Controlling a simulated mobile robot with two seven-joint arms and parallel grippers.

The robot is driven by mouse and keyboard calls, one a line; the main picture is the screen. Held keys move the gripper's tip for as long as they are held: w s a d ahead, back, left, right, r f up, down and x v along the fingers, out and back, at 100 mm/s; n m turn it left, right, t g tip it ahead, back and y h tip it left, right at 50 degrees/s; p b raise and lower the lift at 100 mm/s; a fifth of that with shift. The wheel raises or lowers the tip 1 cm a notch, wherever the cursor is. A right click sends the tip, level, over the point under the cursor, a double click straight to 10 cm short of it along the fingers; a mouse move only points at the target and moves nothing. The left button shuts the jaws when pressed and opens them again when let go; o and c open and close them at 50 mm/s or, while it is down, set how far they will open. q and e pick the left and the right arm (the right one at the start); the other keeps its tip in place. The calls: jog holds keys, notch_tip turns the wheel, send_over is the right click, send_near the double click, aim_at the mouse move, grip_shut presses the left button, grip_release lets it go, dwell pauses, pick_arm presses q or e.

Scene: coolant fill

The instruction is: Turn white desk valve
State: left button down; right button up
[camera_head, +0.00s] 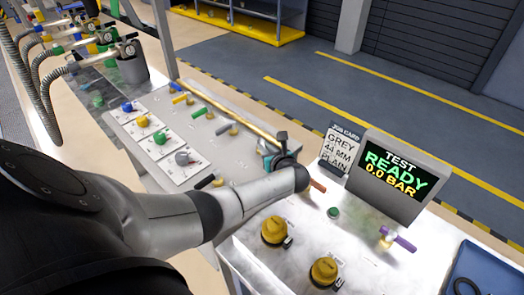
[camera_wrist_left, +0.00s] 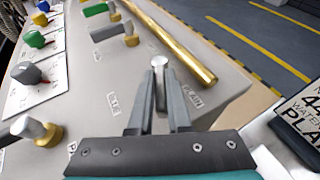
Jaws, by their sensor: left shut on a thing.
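My left gripper (camera_wrist_left: 160,85) is shut on a pale, round-ended piece (camera_wrist_left: 160,62), which looks like the handle of the white desk valve. The fingers stand on either side of it, and its base is hidden behind them. In the head view my left wrist (camera_head: 283,160) is over the bench beside the brass pipe, and its fingertips and the held piece are hidden. My right gripper is not in view.
A brass pipe (camera_wrist_left: 185,50) runs just beyond the fingers. Grey (camera_wrist_left: 108,32) and green (camera_wrist_left: 95,9) handled valves stand nearby. A test screen (camera_head: 400,178), job card (camera_head: 337,148) and yellow knobs (camera_head: 274,230) stand on the bench to the right.

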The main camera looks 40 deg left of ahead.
pick_arm(q)
jog(key=n+g+b, duration=0.1)
jog(key=b, duration=0.1)
jog(key=w+n+g+y+b, duration=0.1)
jog(key=g+b, duration=0.1)
jog(key=n+g+y+b, duration=0.1)
jog(key=n+b, duration=0.1)
jog(key=b, duration=0.1)
jog(key=shift+w+d+f+g, duration=0.15)
jog(key=shift+w+d+g, duration=0.15)
jog(key=shift+w, duration=0.05)
jog(key=shift+w+r+n+g+b, duration=0.2)
jog(key=shift+n+g+b, duration=0.5)
jog(key=shift+b, duration=0.4)
jog(key=c, duration=0.9)
grip_release()
jog(key=shift+a, duration=0.1)
jog(key=shift+o, duration=0.2)
jog(key=p+v, duration=0.3)
jog(key=v, duration=1.2)
jog(key=shift+d, duration=0.2)
